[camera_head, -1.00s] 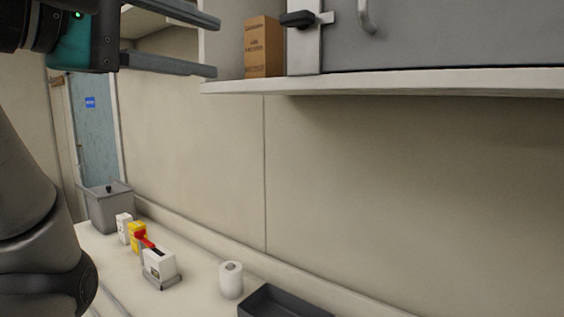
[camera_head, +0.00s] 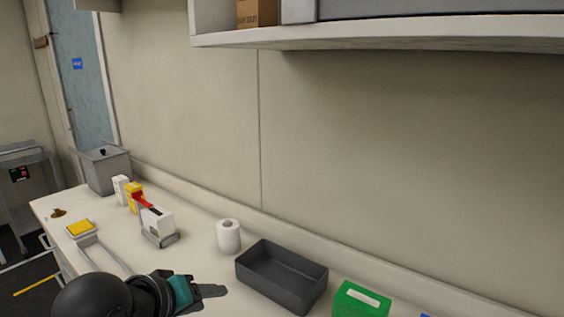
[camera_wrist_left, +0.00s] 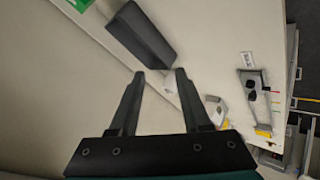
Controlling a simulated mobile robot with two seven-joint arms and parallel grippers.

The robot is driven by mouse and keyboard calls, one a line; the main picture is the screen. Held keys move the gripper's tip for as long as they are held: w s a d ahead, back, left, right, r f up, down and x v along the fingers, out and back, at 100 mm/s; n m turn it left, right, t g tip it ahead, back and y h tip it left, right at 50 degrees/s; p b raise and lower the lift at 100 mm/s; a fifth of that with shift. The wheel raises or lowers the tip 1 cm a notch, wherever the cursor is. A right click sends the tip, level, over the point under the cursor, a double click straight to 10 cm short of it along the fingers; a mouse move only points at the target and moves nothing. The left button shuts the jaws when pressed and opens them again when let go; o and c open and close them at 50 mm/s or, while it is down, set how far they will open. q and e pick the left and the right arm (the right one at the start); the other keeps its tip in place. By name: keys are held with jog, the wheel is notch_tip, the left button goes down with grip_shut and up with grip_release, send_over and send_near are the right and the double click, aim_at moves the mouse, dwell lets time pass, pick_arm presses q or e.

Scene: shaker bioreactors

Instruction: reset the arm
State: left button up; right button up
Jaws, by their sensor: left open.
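My left gripper (camera_head: 211,292), black and teal, is low in the head view, over the bench between the white roll and the bottom edge. In the left wrist view my left gripper (camera_wrist_left: 160,74) has its two dark fingers apart, with nothing held between them. The white bench top (camera_wrist_left: 215,45) and the dark grey tray lie beyond the fingertips there. My right gripper is in neither view.
On the bench stand a dark grey tray (camera_head: 283,276), a white roll (camera_head: 229,237), a green box (camera_head: 360,302), a white device (camera_head: 158,226), a yellow box (camera_head: 134,198) and a grey bin (camera_head: 104,171). A wall shelf (camera_head: 370,34) overhangs the bench.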

pick_arm(q)
jog(key=s+a+f+m+g+y, duration=0.3)
jog(key=s+f+m+g, duration=0.3)
jog(key=s+f, duration=1.4)
notch_tip(320, 180, down, 23)
jog(key=s+m+b, duration=0.1)
jog(key=s+b, duration=0.1)
jog(key=s, duration=0.1)
jog(key=s+a+f+g+b, duration=0.1)
jog(key=s+a+f+b, duration=0.1)
jog(key=s+f, duration=1.3)
jog(key=shift+s+a+f+g, duration=0.15)
jog(key=shift+a+f+g, duration=0.25)
jog(key=shift+a+f, duration=0.25)
jog(key=shift+d+f, duration=0.1)
